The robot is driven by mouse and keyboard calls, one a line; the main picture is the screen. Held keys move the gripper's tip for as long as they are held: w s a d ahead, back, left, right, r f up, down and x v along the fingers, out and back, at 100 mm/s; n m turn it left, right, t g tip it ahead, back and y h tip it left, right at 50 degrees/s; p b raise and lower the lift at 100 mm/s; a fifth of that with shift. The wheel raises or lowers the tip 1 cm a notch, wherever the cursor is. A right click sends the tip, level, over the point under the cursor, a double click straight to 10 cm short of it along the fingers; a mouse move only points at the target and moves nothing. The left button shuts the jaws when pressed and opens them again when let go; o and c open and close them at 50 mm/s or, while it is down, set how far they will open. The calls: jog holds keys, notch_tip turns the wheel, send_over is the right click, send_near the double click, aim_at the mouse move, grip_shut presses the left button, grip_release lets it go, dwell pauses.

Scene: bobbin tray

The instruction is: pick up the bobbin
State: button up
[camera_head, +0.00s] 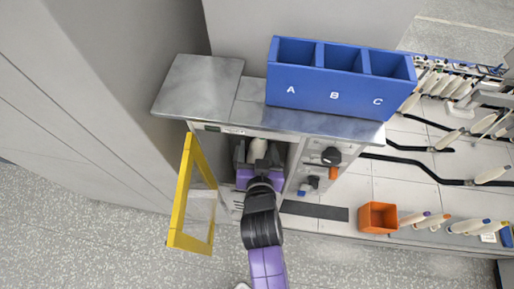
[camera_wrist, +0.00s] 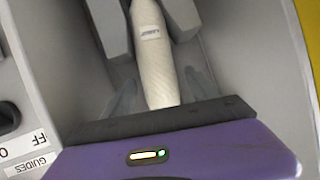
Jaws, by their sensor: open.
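A cream bobbin (camera_wrist: 154,62) with a small printed label stands inside a grey compartment. Its upper part lies between two grey blocks of the compartment's fitting. In the head view the bobbin (camera_head: 258,149) shows as a pale shape past my gripper (camera_head: 258,166). My gripper reaches into the compartment from the front. In the wrist view my gripper (camera_wrist: 158,92) is open, with one faint grey finger on either side of the bobbin's near end. I cannot tell whether the fingers touch it.
A yellow-framed door (camera_head: 178,205) stands open left of the compartment. Knobs (camera_head: 331,156) sit on the panel to the right. A blue bin (camera_head: 340,91) marked A, B, C stands on top. An orange box (camera_head: 377,217) and several loose bobbins lie at the right.

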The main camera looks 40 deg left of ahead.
jog(key=shift+w+a+f, duration=0.1)
jog(key=shift+w+a, duration=0.05)
jog(key=shift+a, duration=0.05)
grip_shut()
dwell(0.4)
jog(key=shift+d+r+b, duration=0.2)
jog(key=shift+r+b, duration=0.15)
jog(key=shift+r, duration=0.1)
notch_tip(320, 180, up, 6)
jog(key=shift+f+b, duration=0.1)
jog(key=shift+b, duration=0.2)
jog(key=s+d+b, duration=0.3)
jog(key=s+d, duration=1)
jog(key=d, duration=0.1)
jog(key=shift+s+d+r+b, duration=0.15)
jog(key=shift+d+r+b, duration=0.05)
jog(key=shift+d+b, duration=0.1)
